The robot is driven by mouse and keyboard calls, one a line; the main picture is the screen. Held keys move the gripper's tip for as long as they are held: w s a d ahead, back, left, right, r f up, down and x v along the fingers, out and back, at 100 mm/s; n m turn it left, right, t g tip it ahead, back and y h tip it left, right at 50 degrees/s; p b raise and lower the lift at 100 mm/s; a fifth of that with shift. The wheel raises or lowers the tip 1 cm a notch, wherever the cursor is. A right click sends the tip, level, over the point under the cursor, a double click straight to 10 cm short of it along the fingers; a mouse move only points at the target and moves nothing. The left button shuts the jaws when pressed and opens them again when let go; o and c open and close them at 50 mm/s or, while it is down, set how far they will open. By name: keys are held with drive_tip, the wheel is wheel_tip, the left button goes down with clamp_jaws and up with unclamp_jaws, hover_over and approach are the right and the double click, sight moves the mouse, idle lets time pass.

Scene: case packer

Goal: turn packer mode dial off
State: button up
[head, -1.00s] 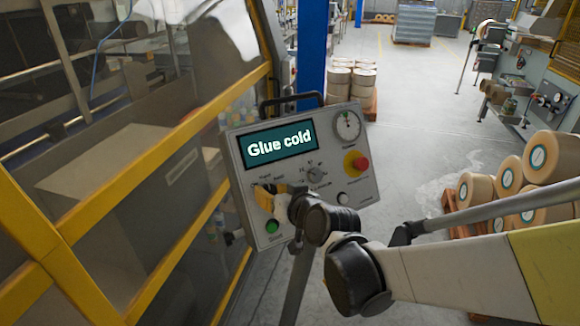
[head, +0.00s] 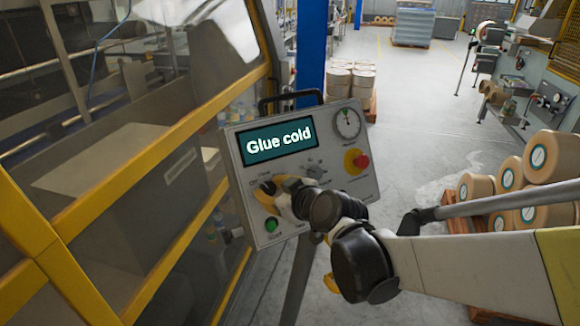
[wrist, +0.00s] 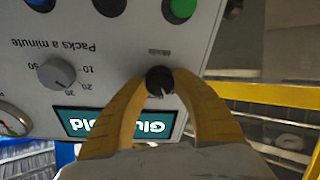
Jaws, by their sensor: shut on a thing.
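The mode dial (wrist: 160,82) is a small black knob with a pale pointer mark, on the grey control panel (head: 337,186). The wrist view shows the panel upside down, with "Mode" printed by the dial. My gripper (wrist: 157,80) has its two yellow fingers on either side of the dial and is shut on it. In the head view my gripper (head: 268,191) reaches the panel's lower left and hides most of the dial. I cannot read the setting its pointer is on. The display (head: 279,141) reads "Glue cold".
The packs-a-minute knob (wrist: 57,73) is beside the mode dial. A green button (head: 272,224) is below, and a red stop button (head: 360,161) is at the panel's right. A yellow-framed machine guard (head: 150,165) stands close on the left. Cardboard-coloured rolls (head: 545,157) are at right.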

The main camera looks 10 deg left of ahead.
drive_tip(key=shift+n+g, duration=0.3)
drive_tip(key=shift+n, duration=2)
drive_tip(key=o, duration=1.2)
drive_tip(key=v, duration=1.2)
drive_tip(key=shift+f, duration=0.1)
